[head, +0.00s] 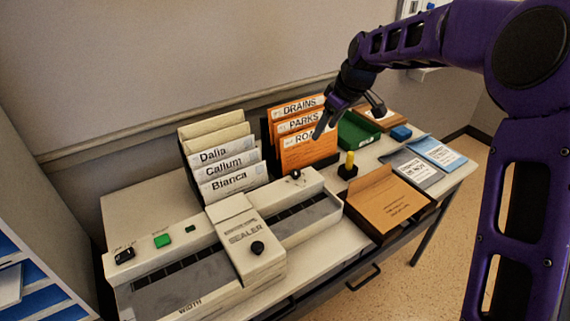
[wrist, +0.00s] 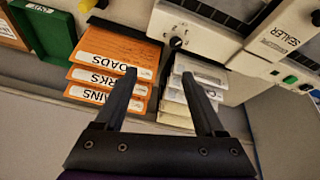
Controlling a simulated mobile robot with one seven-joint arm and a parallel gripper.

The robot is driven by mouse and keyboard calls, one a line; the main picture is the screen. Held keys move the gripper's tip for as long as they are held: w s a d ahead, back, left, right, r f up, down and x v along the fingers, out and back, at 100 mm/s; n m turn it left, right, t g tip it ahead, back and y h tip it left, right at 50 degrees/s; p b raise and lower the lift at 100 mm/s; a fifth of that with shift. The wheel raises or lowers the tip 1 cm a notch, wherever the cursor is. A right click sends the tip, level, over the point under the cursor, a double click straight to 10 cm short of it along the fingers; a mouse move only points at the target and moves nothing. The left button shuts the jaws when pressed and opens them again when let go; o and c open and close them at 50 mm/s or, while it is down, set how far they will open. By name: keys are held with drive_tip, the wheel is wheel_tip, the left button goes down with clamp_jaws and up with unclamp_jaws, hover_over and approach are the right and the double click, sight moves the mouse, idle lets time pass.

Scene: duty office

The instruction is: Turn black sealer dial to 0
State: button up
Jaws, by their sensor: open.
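The cream sealer (head: 315,205) lies along the table, with a raised block lettered SEALER. A round black knob (head: 257,248) sits on that block. A smaller black dial (head: 295,174) sits at the sealer's far right end; it also shows in the wrist view (wrist: 176,42), with a pale mark on its face. My gripper (head: 348,118) is open and empty above the orange folders, apart from both knobs. In the wrist view its fingers (wrist: 158,74) point toward the folders and the smaller dial.
Orange folders (head: 305,145) and cream name folders (head: 228,172) stand behind the sealer. Black and green buttons (head: 162,240) are at the sealer's left.

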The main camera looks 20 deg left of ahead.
drive_tip(key=s+a, duration=0.1)
drive_tip(key=s, duration=0.1)
approach(296, 172)
drive_tip(key=shift+g, duration=0.4)
drive_tip(key=x, duration=0.8)
drive_tip(key=shift+w+r, duration=0.1)
drive_tip(key=shift+w, duration=0.2)
clamp_jaws()
